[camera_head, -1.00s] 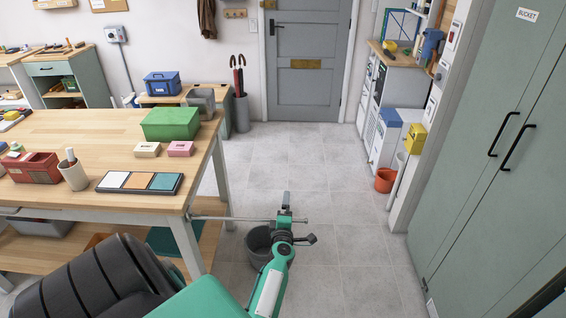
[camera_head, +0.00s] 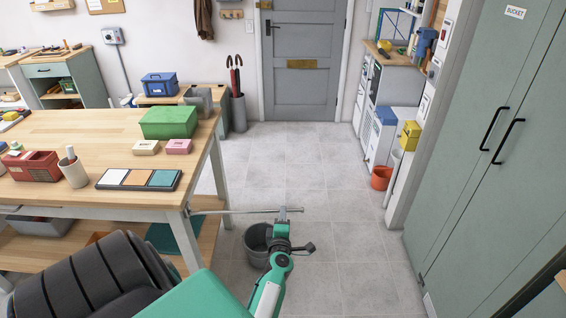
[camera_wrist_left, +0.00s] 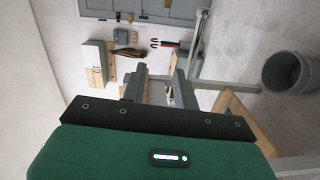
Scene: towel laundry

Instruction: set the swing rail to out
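The swing rail (camera_head: 235,212) is a thin grey metal bar. It is joined to the right front leg of the wooden table and sticks out to the right over the floor, roughly level in the head view. My left gripper (camera_head: 282,214) is at the rail's free end, overlapping it in the head view. In the left wrist view the two fingers (camera_wrist_left: 158,82) stand apart with a gap between them. I cannot tell whether they touch the rail. My right gripper is not in view.
The wooden table (camera_head: 60,125) holds a green box (camera_head: 169,122), a tray of coloured tiles (camera_head: 139,179) and a red caddy. A grey bucket (camera_head: 257,243) stands on the floor below the rail. Green cabinets (camera_head: 470,190) line the right. The tiled floor towards the door is clear.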

